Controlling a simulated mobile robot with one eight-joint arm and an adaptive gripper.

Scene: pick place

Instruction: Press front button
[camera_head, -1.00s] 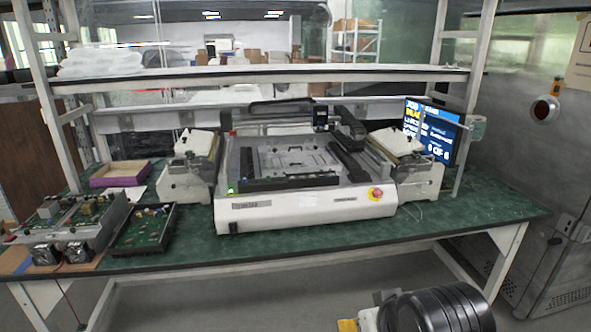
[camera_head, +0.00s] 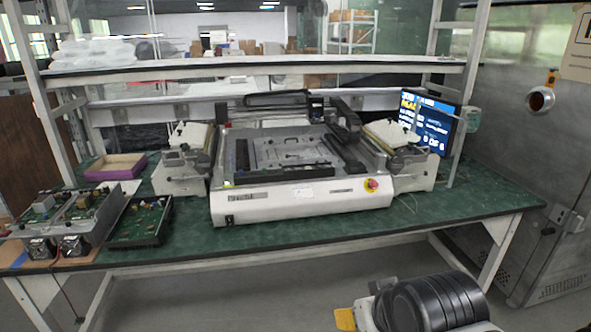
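A white desktop machine (camera_head: 290,204) stands on the green-topped bench, its front panel facing me. A round red button on a yellow base (camera_head: 372,185) sits at the right end of that panel. A small black switch (camera_head: 229,219) is low at the panel's left end. Which of these is the front button I cannot tell. My arm shows at the lower right as a black ribbed cylinder with a grey part and a yellow piece to its left. It is in front of the bench, apart from the machine. I cannot make out the fingertips.
Circuit boards in a grey housing (camera_head: 72,218) and a black tray (camera_head: 141,222) lie at the left. A purple box (camera_head: 116,168) is behind them. A lit monitor (camera_head: 428,124) stands at the right rear. Bare green bench top (camera_head: 440,208) lies right of the machine.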

